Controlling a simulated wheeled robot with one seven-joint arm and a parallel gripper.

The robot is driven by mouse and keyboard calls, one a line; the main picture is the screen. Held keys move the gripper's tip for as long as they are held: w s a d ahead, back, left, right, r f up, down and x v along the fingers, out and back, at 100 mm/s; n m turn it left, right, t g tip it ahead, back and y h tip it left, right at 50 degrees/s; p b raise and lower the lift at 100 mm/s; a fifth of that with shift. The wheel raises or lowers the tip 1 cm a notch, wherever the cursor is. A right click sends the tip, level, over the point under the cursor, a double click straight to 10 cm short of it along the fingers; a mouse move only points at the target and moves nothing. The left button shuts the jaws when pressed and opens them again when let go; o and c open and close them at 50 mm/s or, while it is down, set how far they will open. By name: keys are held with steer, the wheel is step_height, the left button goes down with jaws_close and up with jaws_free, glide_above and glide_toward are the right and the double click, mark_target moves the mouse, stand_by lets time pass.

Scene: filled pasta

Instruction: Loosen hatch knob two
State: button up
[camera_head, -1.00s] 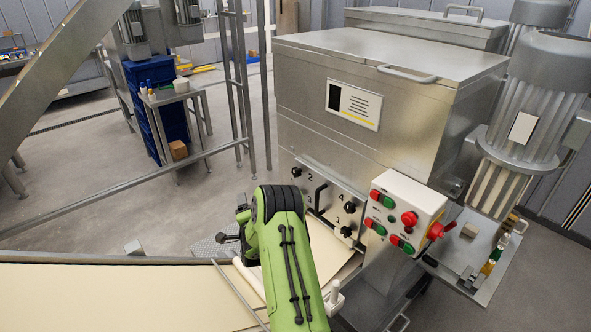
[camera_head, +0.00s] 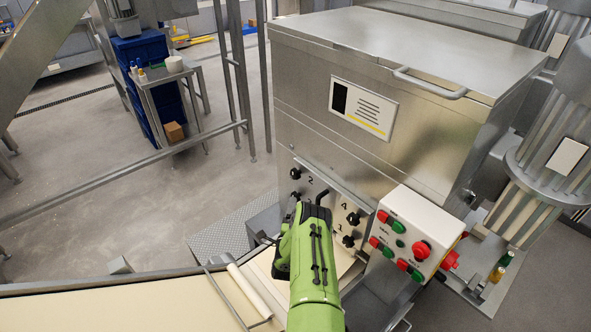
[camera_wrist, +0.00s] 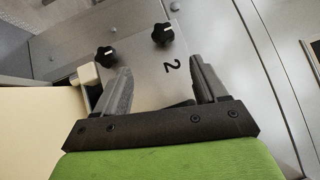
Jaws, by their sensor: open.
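The hatch panel (camera_head: 325,200) on the steel machine's front carries black knobs and printed numbers. Knob two (camera_head: 296,173) is at its upper left, beside the number 2. In the wrist view, knob two (camera_wrist: 162,34) shows just beyond the number 2, with another black knob (camera_wrist: 104,56) to its left. My gripper (camera_wrist: 160,66) is open and empty, its two grey fingers spread apart. Knob two lies ahead of the fingertips, not between them. In the head view, my green wrist hides the fingers and the panel's lower left.
A control box (camera_head: 414,235) with red and green buttons sits right of the hatch. A black handle (camera_head: 322,197) stands out from the panel's middle. A belt (camera_head: 130,302) with a cream sheet runs below, with a pale roller (camera_head: 248,292) near my arm.

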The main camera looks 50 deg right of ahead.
mark_target(294, 177)
steer(key=b+x, duration=0.2)
steer(key=x, duration=1.2)
steer(key=shift+w+d+r, duration=0.15)
steer(key=shift+d+r, duration=0.05)
steer(key=shift+r, duration=0.1)
steer(key=c, duration=1)
steer(key=shift+c, duration=0.2)
